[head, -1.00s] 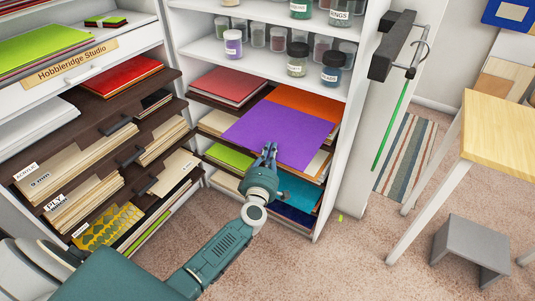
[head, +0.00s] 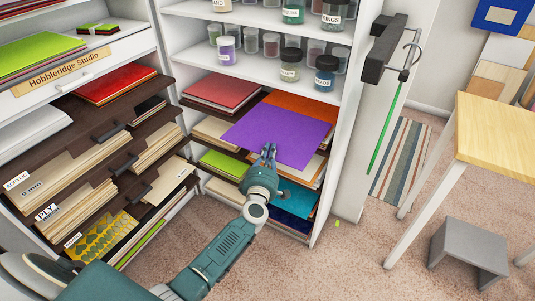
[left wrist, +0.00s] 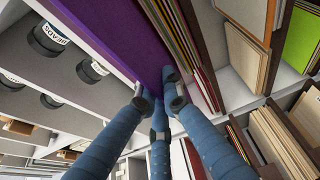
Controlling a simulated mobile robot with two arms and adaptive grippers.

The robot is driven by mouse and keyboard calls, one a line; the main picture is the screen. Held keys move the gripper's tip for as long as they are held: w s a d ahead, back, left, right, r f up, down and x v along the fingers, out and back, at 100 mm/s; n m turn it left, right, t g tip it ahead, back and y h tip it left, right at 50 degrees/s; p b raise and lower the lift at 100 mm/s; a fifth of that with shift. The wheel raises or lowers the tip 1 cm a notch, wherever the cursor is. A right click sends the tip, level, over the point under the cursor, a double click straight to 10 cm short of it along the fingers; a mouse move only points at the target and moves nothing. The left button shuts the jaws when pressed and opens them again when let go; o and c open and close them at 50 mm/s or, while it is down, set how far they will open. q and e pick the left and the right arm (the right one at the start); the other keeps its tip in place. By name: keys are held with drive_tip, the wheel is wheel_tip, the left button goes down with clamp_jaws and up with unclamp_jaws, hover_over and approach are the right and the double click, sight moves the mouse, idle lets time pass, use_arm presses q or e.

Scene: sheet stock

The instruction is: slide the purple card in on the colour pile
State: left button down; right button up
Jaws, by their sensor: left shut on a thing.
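The purple card (head: 282,136) is a flat sheet at the front of the shelf unit, its far part over an orange sheet (head: 304,112). My left gripper (head: 269,152) is shut on its near edge. In the left wrist view, the fingers (left wrist: 158,92) pinch the edge of the purple card (left wrist: 110,30). The orange sheet lies on the right of the upper dark shelf, beside a red pile (head: 222,87). I cannot tell whether the card touches the pile under it. My right gripper is not in view.
Jars (head: 290,65) stand on the white shelf above the card. The white side panel (head: 345,150) rises close on its right. Green (head: 224,164) and teal (head: 294,195) sheets lie below. Drawers of boards stand open at the left.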

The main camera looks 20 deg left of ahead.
sight(284, 133)
use_arm(q)
drive_tip(key=shift+w+d+f+b, duration=0.15)
drive_tip(key=shift+w+b, duration=0.65)
drive_tip(key=shift+w, duration=1.25)
drive_tip(key=shift+w+f+b, duration=0.15)
drive_tip(key=shift+w+b, duration=0.6)
drive_tip(key=shift+w, duration=0.25)
drive_tip(key=shift+w+d+f+b, duration=0.15)
drive_tip(key=shift+w+b, duration=0.65)
drive_tip(key=shift+w, duration=0.45)
drive_tip(key=shift+w+b, duration=0.5)
drive_tip(key=shift+w, duration=0.2)
drive_tip(key=shift+w+d, duration=0.1)
drive_tip(key=shift+w, duration=0.05)
drive_tip(key=shift+w, duration=0.1)
